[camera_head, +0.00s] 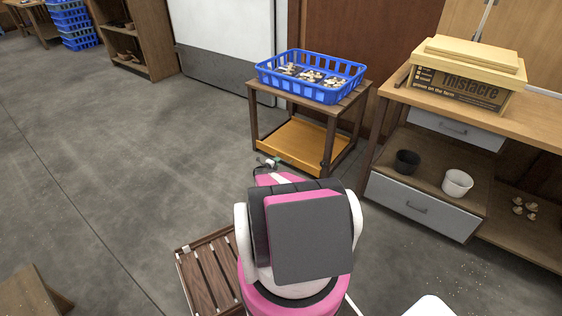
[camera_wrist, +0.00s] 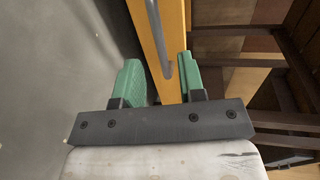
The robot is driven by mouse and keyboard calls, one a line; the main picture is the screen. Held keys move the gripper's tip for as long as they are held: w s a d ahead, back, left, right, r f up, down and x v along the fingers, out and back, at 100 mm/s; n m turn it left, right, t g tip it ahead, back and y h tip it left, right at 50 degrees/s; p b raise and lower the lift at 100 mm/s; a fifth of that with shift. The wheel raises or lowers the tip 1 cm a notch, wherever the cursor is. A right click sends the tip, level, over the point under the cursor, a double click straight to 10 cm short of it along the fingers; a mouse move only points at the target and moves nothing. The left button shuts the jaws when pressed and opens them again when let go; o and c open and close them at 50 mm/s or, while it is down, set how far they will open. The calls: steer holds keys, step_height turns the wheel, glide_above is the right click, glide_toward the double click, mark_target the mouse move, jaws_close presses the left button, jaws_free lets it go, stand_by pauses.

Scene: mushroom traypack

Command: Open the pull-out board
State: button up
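The pull-out board (camera_head: 290,145) is an orange-yellow board low in a small dark-legged table (camera_head: 252,110). In the head view my gripper (camera_head: 268,163) is at the board's front left edge, partly hidden by my arm. In the wrist view the board's edge (camera_wrist: 172,20), with a grey groove or handle strip (camera_wrist: 157,40) along it, runs between the two green fingers of my gripper (camera_wrist: 160,80). The gripper is open. The left finger stands clear of the board, with a gap; the right finger is close beside it, and I cannot tell whether it touches.
A blue crate (camera_head: 262,76) with mushroom trays stands on the table top. At right, a workbench (camera_head: 388,92) holds a cardboard box (camera_head: 455,86) and has grey drawers (camera_head: 420,205). A slatted wooden pallet (camera_head: 208,275) lies in front left. The floor left of the table is clear.

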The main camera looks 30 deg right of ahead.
steer(key=x, duration=0.6)
steer(key=shift+s, duration=0.1)
jaws_close()
